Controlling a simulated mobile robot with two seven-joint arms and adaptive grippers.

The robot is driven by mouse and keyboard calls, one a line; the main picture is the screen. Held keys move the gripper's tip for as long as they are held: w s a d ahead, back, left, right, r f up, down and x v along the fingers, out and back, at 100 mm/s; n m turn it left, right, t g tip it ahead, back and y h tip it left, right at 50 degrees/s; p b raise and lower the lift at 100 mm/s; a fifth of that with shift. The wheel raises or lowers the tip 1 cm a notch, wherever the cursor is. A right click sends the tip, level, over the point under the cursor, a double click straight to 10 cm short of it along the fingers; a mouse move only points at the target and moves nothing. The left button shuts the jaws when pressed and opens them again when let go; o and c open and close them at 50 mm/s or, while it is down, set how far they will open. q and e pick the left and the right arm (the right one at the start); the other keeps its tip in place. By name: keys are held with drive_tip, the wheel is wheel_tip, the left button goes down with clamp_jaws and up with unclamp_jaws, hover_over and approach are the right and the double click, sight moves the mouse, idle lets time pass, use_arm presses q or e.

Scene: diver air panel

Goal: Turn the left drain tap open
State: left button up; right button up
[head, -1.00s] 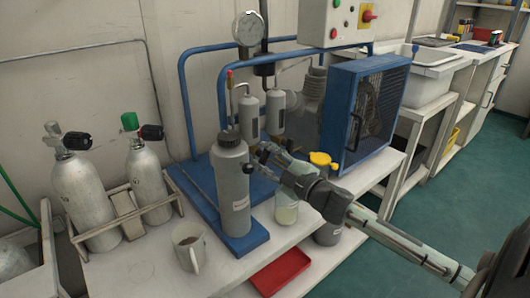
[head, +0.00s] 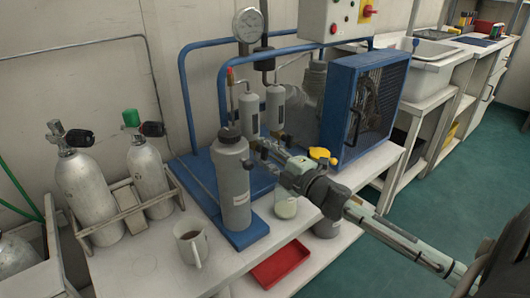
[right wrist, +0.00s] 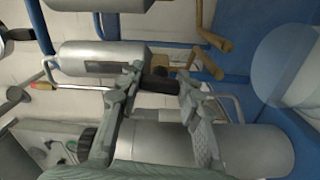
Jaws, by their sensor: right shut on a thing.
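The left grey filter cylinder (head: 249,108) stands upright on the blue frame, with the right cylinder (head: 275,106) beside it. My right gripper (head: 262,147) reaches in from the right to just below the left cylinder, behind the tall grey bottle (head: 234,183). In the right wrist view, a dark tap handle (right wrist: 158,83) lies between the two fingers of the right gripper (right wrist: 160,88), below the end of a grey cylinder (right wrist: 102,57). The gripper is shut on this handle. The tap's body and its exact angle are largely hidden. My left gripper is out of view.
The bottle (right wrist: 245,150) is close beside the right fingers in the wrist view. The blue compressor cage (head: 368,105) stands to the right.

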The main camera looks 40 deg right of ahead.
drive_tip(key=o, duration=1.2)
drive_tip(key=s, duration=0.8)
drive_tip(key=s+d, duration=0.1)
drive_tip(key=s, duration=0.3)
